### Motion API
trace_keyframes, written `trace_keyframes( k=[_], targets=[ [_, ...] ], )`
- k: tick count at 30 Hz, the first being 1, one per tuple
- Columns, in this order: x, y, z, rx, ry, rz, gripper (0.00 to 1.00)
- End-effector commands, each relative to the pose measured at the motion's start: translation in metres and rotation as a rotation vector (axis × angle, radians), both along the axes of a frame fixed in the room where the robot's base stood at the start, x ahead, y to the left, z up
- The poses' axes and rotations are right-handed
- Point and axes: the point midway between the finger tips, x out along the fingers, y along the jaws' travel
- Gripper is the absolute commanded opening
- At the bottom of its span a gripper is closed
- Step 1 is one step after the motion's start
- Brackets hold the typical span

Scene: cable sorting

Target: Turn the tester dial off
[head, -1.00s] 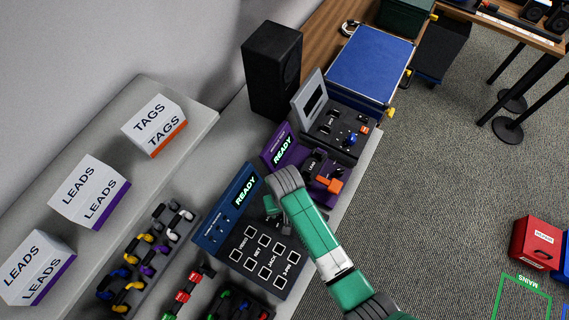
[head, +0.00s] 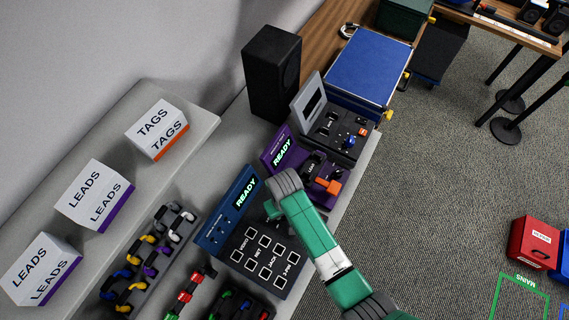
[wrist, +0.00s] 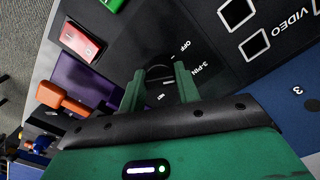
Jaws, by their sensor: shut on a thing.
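The tester (head: 221,222) has a blue back panel with a lit READY display and a black deck with sockets labelled VIDEO, NET, JACK and 3-PIN. My gripper (head: 271,209) is low over the deck's far end in the head view, where my arm hides the dial. In the wrist view, my green fingers (wrist: 160,88) are shut on the black dial (wrist: 160,74), one on each side. The labels OFF and 3-PIN show beside the dial, and a NET label shows near it. I cannot clearly tell where the dial points.
A red rocker switch (wrist: 82,41) lies close beside the dial. The purple tester (head: 279,146), with an orange handle (head: 332,187), stands just beyond. A rack of coloured leads (head: 152,254) and white boxes (head: 95,195) are at left. The floor at right is partly open.

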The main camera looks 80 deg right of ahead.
Motion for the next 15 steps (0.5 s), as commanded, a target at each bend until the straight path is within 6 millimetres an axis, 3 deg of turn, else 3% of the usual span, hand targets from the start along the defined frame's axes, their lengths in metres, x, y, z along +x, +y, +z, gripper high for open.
trace_keyframes(
  k=[15],
  targets=[
    [0.0003,0.0000,0.0022,0.000,0.000,0.411,0.09]
  ],
)
